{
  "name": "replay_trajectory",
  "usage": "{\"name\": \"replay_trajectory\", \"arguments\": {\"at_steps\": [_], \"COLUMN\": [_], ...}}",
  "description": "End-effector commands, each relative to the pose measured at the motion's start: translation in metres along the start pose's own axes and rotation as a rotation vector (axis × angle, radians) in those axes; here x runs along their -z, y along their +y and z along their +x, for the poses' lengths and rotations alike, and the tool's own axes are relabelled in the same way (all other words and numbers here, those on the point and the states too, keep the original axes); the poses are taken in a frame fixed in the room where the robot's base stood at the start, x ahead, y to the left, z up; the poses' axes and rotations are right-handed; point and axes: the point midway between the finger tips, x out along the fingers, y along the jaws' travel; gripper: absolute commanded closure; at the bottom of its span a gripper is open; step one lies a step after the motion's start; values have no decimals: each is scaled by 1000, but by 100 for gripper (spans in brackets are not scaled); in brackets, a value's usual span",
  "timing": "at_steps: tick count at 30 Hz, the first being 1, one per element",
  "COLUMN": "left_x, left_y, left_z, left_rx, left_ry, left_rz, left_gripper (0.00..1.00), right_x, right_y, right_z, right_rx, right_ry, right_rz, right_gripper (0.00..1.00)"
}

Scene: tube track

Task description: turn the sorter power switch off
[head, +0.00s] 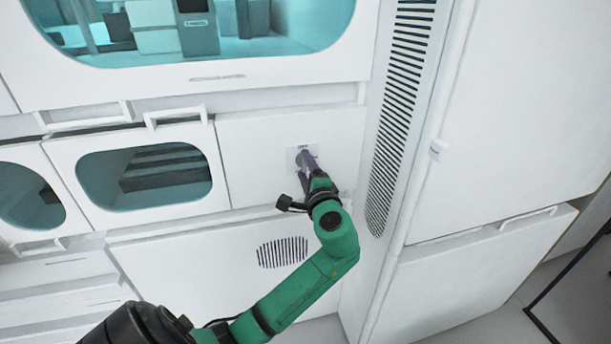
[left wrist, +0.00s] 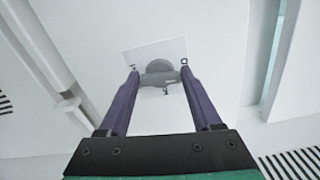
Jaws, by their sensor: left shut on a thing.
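The sorter power switch is a grey rotary knob (left wrist: 160,76) on a small pale square plate (head: 293,153) on the white machine front. In the left wrist view the plate (left wrist: 141,57) carries small dark marks. My left gripper (head: 306,161) reaches up to the plate, its purple fingers one on each side of the knob. In the left wrist view my left gripper (left wrist: 159,71) is shut on the knob at the fingertips. In the head view the fingers hide much of the knob. My right gripper is not in view.
A teal window (head: 145,176) with a handle above it is left of the switch. A slotted vent strip (head: 396,110) runs down the panel to the right. A round vent (head: 282,252) is below. White cabinet doors (head: 525,120) stand farther right.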

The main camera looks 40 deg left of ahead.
Motion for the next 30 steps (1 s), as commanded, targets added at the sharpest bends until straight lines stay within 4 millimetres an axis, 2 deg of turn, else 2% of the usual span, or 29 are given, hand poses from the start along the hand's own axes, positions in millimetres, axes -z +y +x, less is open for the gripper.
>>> {"name": "replay_trajectory", "arguments": {"at_steps": [1, 9, 25, 26, 27, 28, 30], "left_x": [1, 1, 0, 0, 0, 0, 0], "left_y": [4, 2, 0, 0, 0, 0, 0], "left_z": [0, 0, 0, 0, 0, 0, 0], "left_rx": [-1, -1, 0, 0, 0, 0, 0], "left_ry": [2, 1, 2, 2, 2, 2, 1], "left_rz": [-31, -135, -163, -163, -163, -163, -162], "left_gripper": [90, 90, 90, 31, 15, 4, 4], "right_x": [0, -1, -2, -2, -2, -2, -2], "right_y": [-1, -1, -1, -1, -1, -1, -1], "right_z": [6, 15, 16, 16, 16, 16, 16], "right_rx": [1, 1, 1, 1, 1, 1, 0], "right_ry": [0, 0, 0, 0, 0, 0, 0], "right_rz": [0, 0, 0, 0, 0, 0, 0], "right_gripper": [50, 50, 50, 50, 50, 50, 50]}}
